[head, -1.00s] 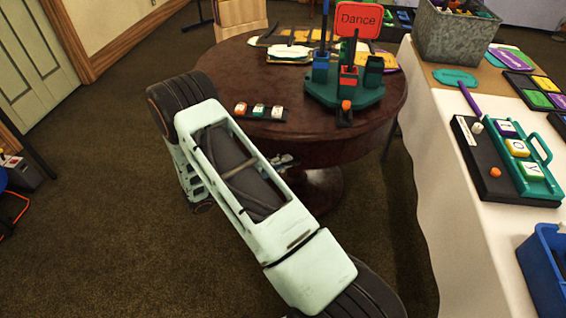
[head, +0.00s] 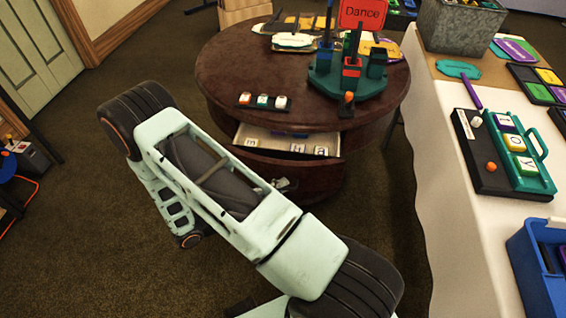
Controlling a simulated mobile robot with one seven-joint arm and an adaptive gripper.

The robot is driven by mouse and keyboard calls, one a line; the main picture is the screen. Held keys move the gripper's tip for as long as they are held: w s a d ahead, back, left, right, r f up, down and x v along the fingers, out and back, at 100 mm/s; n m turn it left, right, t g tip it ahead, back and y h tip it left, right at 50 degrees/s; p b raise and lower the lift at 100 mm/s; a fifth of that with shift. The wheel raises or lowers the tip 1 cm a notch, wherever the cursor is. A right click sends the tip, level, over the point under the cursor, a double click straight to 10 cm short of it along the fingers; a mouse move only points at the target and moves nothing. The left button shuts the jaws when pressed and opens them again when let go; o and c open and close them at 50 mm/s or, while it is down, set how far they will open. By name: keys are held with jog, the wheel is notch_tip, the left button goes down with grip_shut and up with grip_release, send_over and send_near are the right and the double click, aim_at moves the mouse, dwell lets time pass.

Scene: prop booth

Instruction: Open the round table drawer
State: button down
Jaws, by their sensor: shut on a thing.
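The round table (head: 240,70) is dark brown wood and stands in the upper middle of the head view. Its drawer (head: 318,168) is partly open and pulled toward me, with a curved dark front and a pale interior. Several small white lettered blocks and something blue show inside. My gripper (head: 283,184) is at the drawer front, at its lower middle, shut on the drawer handle. My arm hides most of the gripper, and the handle itself is not clearly visible.
On the tabletop are a row of small blocks (head: 263,101), a teal holder (head: 325,88) with a red "Dance" sign (head: 363,14), and cards. A white-clothed table (head: 445,170) stands close on the right, with a blue bin (head: 540,290).

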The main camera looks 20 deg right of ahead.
jog(key=s+a+p, duration=0.1)
jog(key=s+a, duration=0.7)
jog(key=s, duration=0.4)
jog(key=shift+s+a, duration=0.35)
jog(key=c, duration=2.3)
grip_release()
jog(key=shift+c, duration=0.2)
jog(key=shift+a, duration=0.1)
jog(key=v, duration=1.1)
jog(key=shift+s+a+r, duration=0.15)
jog(key=shift+a, duration=0.25)
